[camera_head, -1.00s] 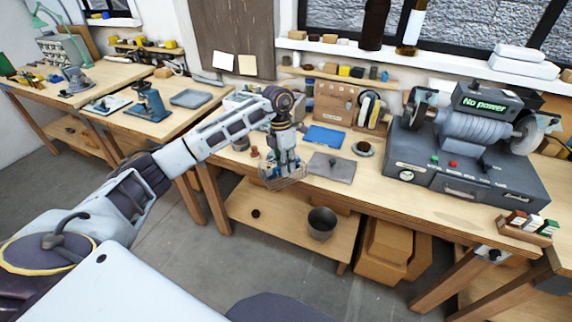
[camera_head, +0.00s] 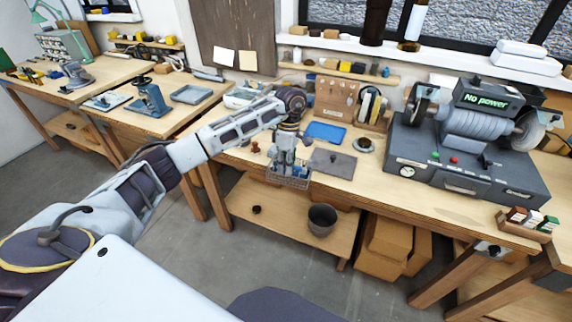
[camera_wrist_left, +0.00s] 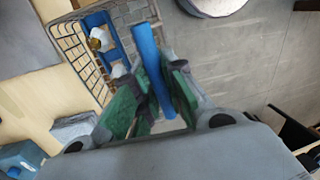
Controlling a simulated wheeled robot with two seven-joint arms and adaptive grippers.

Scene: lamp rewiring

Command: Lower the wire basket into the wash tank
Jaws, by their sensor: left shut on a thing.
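My left gripper (camera_head: 288,163) is shut on the blue handle bar (camera_wrist_left: 152,72) of the wire basket (camera_head: 289,181). The basket hangs at the front edge of the middle bench, looking nearly level. In the left wrist view the grey wire mesh basket (camera_wrist_left: 76,45) lies beyond my green finger pads (camera_wrist_left: 152,98), with a blue strip and small pale and brass parts in it. I cannot make out the wash tank for certain; a pale open box (camera_head: 240,98) stands at the back left of the bench. My right gripper is not in view.
A blue tray (camera_head: 325,133) and a grey plate (camera_head: 333,163) lie right of my gripper. A large grinder (camera_head: 462,140) reading "No power" stands farther right. A dark bucket (camera_head: 322,220) sits on the lower shelf. The floor in front is clear.

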